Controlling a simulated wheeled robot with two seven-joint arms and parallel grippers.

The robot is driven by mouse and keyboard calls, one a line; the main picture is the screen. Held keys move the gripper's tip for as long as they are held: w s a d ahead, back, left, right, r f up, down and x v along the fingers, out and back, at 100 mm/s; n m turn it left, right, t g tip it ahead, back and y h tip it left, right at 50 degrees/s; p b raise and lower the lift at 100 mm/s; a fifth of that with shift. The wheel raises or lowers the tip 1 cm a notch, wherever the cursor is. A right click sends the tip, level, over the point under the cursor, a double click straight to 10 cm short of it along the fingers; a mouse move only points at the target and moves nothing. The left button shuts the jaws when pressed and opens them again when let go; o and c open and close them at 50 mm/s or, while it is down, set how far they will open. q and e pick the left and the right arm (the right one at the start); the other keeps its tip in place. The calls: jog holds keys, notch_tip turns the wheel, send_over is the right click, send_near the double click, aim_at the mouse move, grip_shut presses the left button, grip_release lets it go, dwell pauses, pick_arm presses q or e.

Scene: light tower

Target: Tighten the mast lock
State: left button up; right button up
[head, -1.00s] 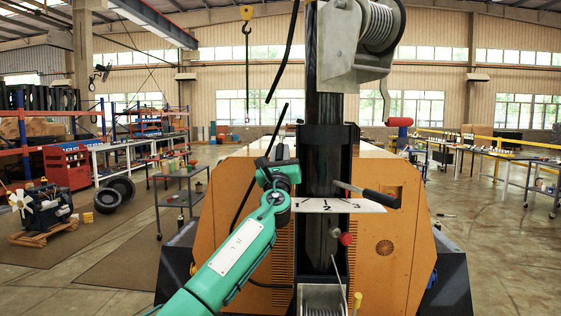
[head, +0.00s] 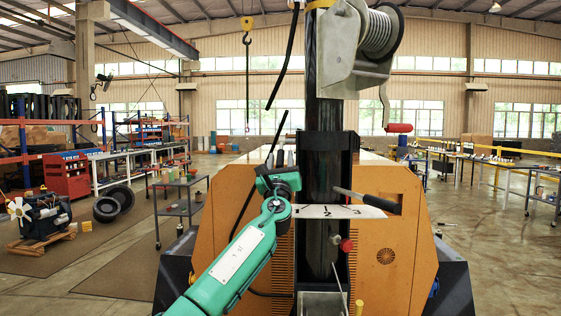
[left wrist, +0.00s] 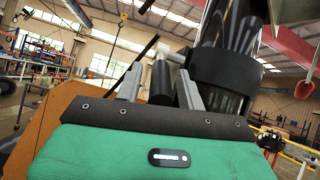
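The black mast (head: 322,180) stands upright in the middle of the head view. On it are a pale plate marked 1, 2, 3 (head: 335,212), a lever with a black grip (head: 368,202) and a red knob (head: 346,245). I cannot tell which part is the mast lock. My left gripper (head: 281,158) is at the mast's left side, fingers up. In the left wrist view its fingers (left wrist: 160,86) stand apart, with a black cylinder (left wrist: 160,82) showing between them. Narrow gaps show beside the cylinder, and I cannot tell its depth. My right gripper is out of view.
A winch (head: 365,45) with a red-handled crank (head: 398,128) is high on the mast. The orange housing (head: 385,225) stands behind. A dangling black cable (head: 285,60) hangs left of the mast, above my gripper. A small cart (head: 178,182) stands farther left.

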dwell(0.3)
pick_arm(q)
jog(key=shift+s+f, duration=0.35)
jog(key=shift+s, duration=0.1)
jog(key=b+v, duration=0.1)
jog(key=v, duration=1.1)
jog(key=shift+s+f, duration=0.15)
jog(key=shift+s, duration=0.15)
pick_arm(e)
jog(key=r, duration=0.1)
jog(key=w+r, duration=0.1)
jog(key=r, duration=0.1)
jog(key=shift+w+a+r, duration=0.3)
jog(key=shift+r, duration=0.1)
